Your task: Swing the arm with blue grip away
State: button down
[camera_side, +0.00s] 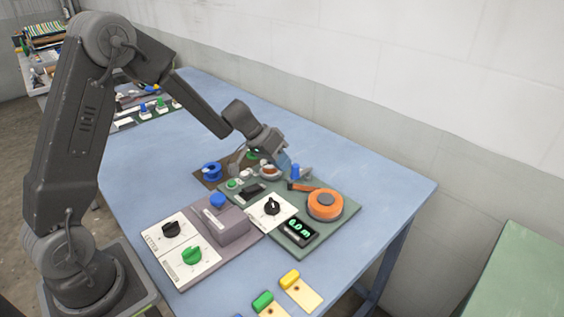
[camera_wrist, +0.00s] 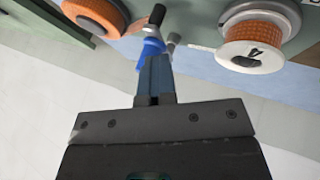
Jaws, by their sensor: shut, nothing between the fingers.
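The blue grip (camera_side: 295,171) stands upright near the back edge of the green board, just right of my fingertips. In the wrist view, a bright blue part (camera_wrist: 148,50) shows right at the fingertips; whether they touch it I cannot tell. My gripper (camera_side: 283,166) is low over the back of the board, fingers together and empty; they also show in the wrist view (camera_wrist: 153,66). The arm that carries the blue grip is mostly hidden behind my gripper and nearby parts.
On the green board are an orange drum (camera_side: 325,204), a black knob (camera_side: 272,206) and a lit display (camera_side: 298,232). In the wrist view, an orange-wound spool (camera_wrist: 262,14) and a black-ended lever (camera_wrist: 156,15) are close. The table's right side is clear.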

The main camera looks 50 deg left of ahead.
jog(key=shift+s+d+f, duration=0.1)
jog(key=shift+s+d, duration=0.05)
jog(key=shift+d, duration=0.05)
jog(key=shift+s+a, duration=0.1)
jog(key=shift+a, duration=0.25)
jog(key=a, duration=0.1)
jog(key=s+a+r, duration=0.1)
jog(key=a, duration=0.2)
jog(key=shift+s+r, duration=0.25)
jog(key=v, duration=0.8)
jog(key=shift+s+d, duration=0.3)
jog(key=shift+s, duration=0.2)
jog(key=shift+r, duration=0.15)
jog(key=s+d+r+y, duration=0.1)
jog(key=s+d+r, duration=0.1)
jog(key=s+d, duration=0.2)
jog(key=s+d+r+y, duration=0.2)
jog(key=s+d+r, duration=0.1)
jog(key=s, duration=0.8)
jog(key=s+d+r+y, duration=0.2)
jog(key=s+d+r, duration=0.1)
jog(key=s+d, duration=0.2)
jog(key=shift+s, duration=1.15)
